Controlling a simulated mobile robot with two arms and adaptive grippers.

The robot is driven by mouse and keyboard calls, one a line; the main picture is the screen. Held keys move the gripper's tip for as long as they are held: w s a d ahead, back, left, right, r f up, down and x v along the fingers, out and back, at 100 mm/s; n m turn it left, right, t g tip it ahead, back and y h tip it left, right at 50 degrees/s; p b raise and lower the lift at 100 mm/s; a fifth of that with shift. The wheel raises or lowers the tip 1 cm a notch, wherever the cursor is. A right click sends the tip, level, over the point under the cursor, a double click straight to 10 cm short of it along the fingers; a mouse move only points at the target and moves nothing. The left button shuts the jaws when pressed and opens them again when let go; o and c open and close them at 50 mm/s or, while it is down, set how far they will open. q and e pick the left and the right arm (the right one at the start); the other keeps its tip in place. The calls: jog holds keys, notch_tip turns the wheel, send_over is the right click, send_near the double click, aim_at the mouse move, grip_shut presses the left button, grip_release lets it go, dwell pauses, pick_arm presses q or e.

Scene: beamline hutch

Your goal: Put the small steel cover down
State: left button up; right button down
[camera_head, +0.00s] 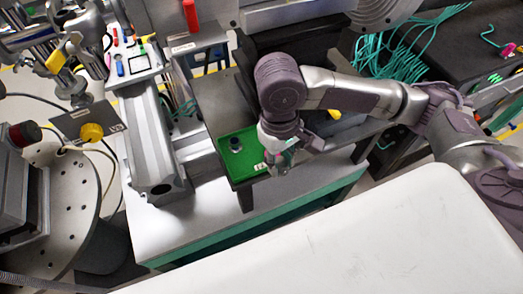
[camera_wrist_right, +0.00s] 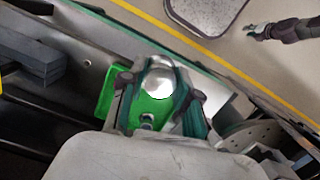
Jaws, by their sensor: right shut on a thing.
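My right gripper (camera_head: 278,168) is over the right part of a green tray (camera_head: 229,165). In the right wrist view, the right gripper (camera_wrist_right: 160,95) has its two dark fingers on either side of a shiny, rounded steel cover (camera_wrist_right: 160,78) and is shut on it. The green tray (camera_wrist_right: 106,92) shows below and around the fingers there. I cannot tell whether the cover touches the tray. In the head view the cover is mostly hidden by the gripper. What looks like my left gripper (camera_wrist_right: 256,31) is far off at the upper right of the wrist view, too small to read.
A grey rail (camera_head: 152,145) lies left of the tray. The grey bench top (camera_head: 215,215) is bare in front. Teal cables (camera_head: 400,50) lie behind my right arm.

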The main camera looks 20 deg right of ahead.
send_over(243, 168)
jog(key=f, duration=0.7)
jog(key=shift+w, duration=0.25)
jog(key=shift+f+p, duration=0.4)
jog(key=shift+f, duration=1.55)
jog(key=shift+f, duration=0.1)
jog(key=c, duration=1.1)
grip_release()
jog(key=r, duration=0.4)
jog(key=w+r, duration=0.1)
jog(key=r, duration=0.3)
jog(key=r+b, duration=0.1)
jog(key=r, duration=0.3)
jog(key=shift+w+a+r, duration=0.1)
jog(key=shift+w+a, duration=0.05)
jog(key=shift+a, duration=0.05)
